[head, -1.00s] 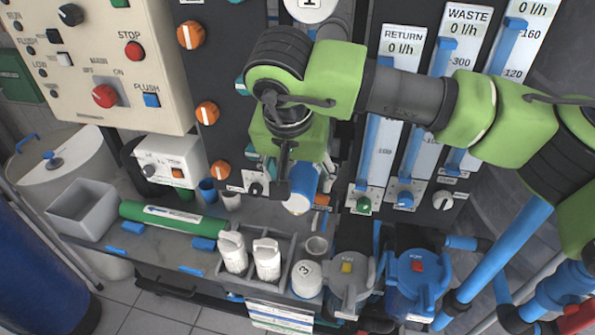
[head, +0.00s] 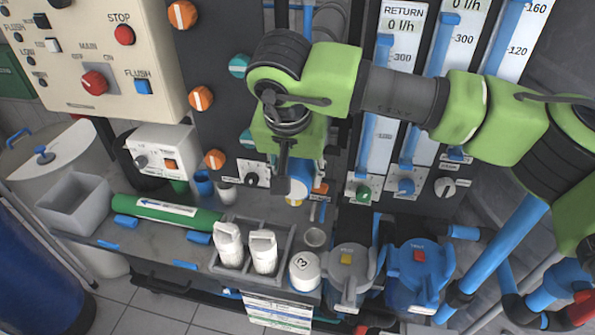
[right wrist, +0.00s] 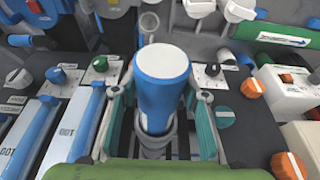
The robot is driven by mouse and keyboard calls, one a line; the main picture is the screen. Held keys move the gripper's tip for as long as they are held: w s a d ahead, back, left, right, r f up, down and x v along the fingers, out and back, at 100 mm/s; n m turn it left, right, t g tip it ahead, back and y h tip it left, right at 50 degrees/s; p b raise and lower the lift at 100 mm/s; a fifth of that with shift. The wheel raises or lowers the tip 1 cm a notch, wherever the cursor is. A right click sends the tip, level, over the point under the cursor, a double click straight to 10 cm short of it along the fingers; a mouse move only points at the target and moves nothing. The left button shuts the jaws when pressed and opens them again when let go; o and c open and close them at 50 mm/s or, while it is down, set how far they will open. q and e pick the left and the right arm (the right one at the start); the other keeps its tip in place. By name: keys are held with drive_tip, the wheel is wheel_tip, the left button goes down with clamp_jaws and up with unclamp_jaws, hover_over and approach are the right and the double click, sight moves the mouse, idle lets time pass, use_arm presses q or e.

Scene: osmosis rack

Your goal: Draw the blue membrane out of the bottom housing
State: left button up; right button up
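The blue membrane (right wrist: 160,85) with its pale end cap stands between the two fingers of my right gripper (right wrist: 161,105) in the right wrist view. Its lower end sits in a grey ring (right wrist: 158,143), which looks like the mouth of the housing. The teal-lined fingers lie on either side, with what look like narrow gaps; any contact is hard to make out. In the head view my right gripper (head: 290,180) hangs in front of the dark panel and hides most of the membrane, whose pale end (head: 296,200) shows below it. My left gripper is not in view.
Below the gripper are white bottles (head: 264,252), a white cap marked 3 (head: 304,271), and grey (head: 348,272) and blue (head: 419,270) pump-like units. Flow tubes (head: 391,100) stand close on the right. A green cylinder (head: 165,212) lies on the left bench.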

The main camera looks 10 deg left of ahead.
drive_tip(key=shift+c, duration=0.7)
drive_tip(key=shift+s, duration=0.2)
drive_tip(key=s+b, duration=0.4)
drive_tip(key=s, duration=0.7)
drive_tip(key=shift+s, duration=0.25)
idle(1.5)
drive_tip(key=o, duration=1.5)
drive_tip(key=shift+c, duration=0.2)
drive_tip(key=v, duration=1.2)
